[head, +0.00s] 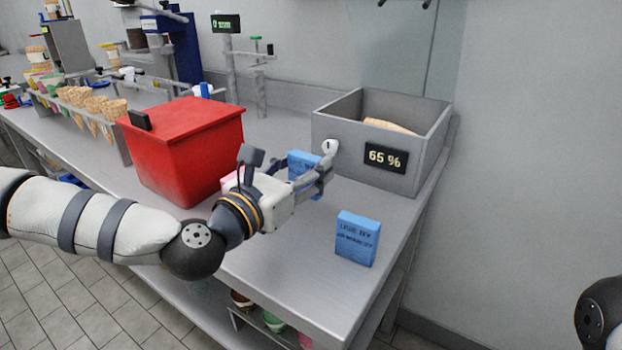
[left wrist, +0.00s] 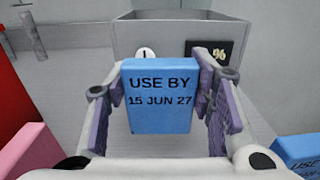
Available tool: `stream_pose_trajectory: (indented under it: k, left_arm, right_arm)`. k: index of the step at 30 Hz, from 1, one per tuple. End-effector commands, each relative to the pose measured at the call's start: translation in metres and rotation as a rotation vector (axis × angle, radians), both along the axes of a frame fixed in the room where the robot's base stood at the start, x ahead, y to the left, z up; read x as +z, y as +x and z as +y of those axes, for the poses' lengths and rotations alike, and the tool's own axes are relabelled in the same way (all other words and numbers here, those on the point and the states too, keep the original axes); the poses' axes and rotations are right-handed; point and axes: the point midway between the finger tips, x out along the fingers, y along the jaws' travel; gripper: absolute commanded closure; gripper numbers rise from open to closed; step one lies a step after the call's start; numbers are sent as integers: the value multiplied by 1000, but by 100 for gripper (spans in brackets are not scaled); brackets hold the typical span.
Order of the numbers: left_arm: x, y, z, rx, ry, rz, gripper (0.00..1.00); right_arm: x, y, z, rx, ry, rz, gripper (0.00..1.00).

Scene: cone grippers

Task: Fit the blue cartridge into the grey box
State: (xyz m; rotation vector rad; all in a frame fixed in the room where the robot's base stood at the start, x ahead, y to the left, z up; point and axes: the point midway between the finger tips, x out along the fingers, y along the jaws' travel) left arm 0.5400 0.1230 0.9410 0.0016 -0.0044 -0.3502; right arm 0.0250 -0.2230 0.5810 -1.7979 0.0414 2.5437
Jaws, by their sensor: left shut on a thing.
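My left gripper (head: 318,172) is shut on a blue cartridge (head: 301,163), held in front of the grey box. In the left wrist view this cartridge (left wrist: 158,96) stands upright between the two finger pads and reads "USE BY 15 JUN 27". The grey box (head: 335,138) is open at the top, has a "65 %" sign and a round white badge on its front, and holds something tan. A second blue cartridge (head: 357,239) stands on the table at the front right; its print is too small to read surely. My right gripper is out of view.
A red box (head: 190,150) stands left of my left gripper. A pink block (left wrist: 38,152) is beside it, mostly hidden in the head view. Cones in a rack (head: 85,105) stand farther left. The steel table (head: 300,275) is clear near its front edge.

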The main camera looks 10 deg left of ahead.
Motion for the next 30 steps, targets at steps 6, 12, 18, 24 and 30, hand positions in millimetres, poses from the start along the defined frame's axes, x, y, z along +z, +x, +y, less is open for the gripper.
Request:
stream_pose_trajectory:
  k: [6,12,18,24,30]
  left_arm:
    - [-48,1,6,2,2,11,85]
    - [-41,0,6,1,2,2,85]
    - [-44,1,6,2,2,3,33]
    - [-43,0,6,2,2,2,31]
    - [-39,-2,7,2,2,2,31]
  right_arm:
    - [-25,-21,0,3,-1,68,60]
    - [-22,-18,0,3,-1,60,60]
    - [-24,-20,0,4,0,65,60]
    - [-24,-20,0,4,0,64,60]
    - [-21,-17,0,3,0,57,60]
